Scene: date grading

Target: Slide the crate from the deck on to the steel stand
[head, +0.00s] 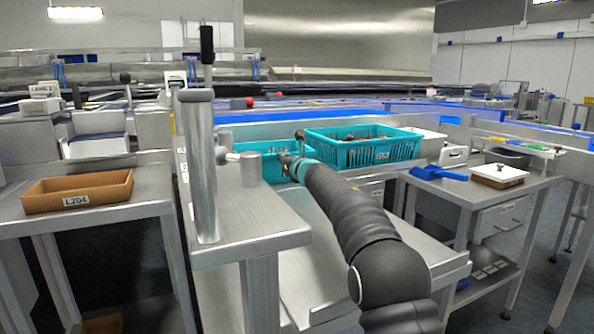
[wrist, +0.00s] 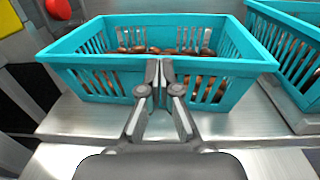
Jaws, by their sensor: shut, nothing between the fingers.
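A teal slotted crate (wrist: 95,66) with brown dates in it stands straight ahead in the wrist view, on a bare steel surface (wrist: 85,118). In the head view this crate (head: 248,147) is partly hidden behind my arm and a steel post. My gripper (wrist: 160,66) is shut and empty, its fingertips at the middle of the crate's near wall. Whether they touch the wall I cannot tell. My gripper (head: 284,158) is small and partly hidden in the head view. I cannot tell which steel surface is the deck and which the stand.
A second teal crate (head: 372,154) with dates stands close on the right; it also shows in the wrist view (wrist: 290,28). A red button (wrist: 59,8) is at the wrist view's upper left. A steel post (head: 202,165) rises left of my arm. A brown tray (head: 100,195) lies on the left table.

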